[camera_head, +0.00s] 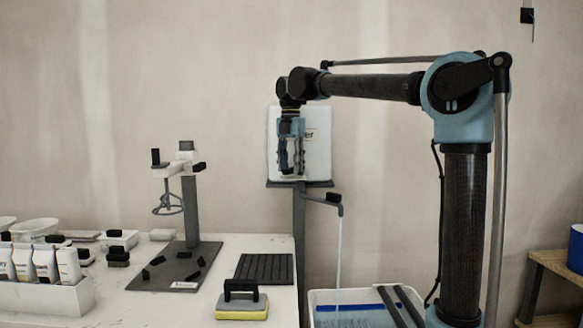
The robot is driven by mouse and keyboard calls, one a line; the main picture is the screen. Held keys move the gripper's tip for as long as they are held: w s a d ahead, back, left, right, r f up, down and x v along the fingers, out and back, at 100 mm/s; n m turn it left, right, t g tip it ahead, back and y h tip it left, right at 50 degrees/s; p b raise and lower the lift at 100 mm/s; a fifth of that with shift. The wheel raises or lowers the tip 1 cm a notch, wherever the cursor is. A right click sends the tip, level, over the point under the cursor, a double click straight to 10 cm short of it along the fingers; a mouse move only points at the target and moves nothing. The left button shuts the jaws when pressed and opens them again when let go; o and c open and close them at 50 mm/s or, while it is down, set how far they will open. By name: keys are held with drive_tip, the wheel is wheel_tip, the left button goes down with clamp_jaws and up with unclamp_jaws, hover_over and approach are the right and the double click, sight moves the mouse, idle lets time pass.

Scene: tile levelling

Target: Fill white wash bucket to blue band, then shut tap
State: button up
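The white wash bucket (316,297) stands at the bottom, cut off by the picture's lower edge. Its blue band (350,307) shows on the inner far wall, with rippled water (345,320) just below it. A thin water stream (339,250) runs down into the bucket from the tap (333,198), a dark spout with a black block on top. My gripper (291,168) points down in front of the white water tank (317,160), above and left of the tap. Its fingers look apart, with nothing seen between them.
A dark post (299,225) carries the tank. A wooden shelf (553,262) with a blue bucket (576,248) is right.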

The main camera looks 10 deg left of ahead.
drive_tip(key=shift+f, duration=0.2)
clamp_jaws()
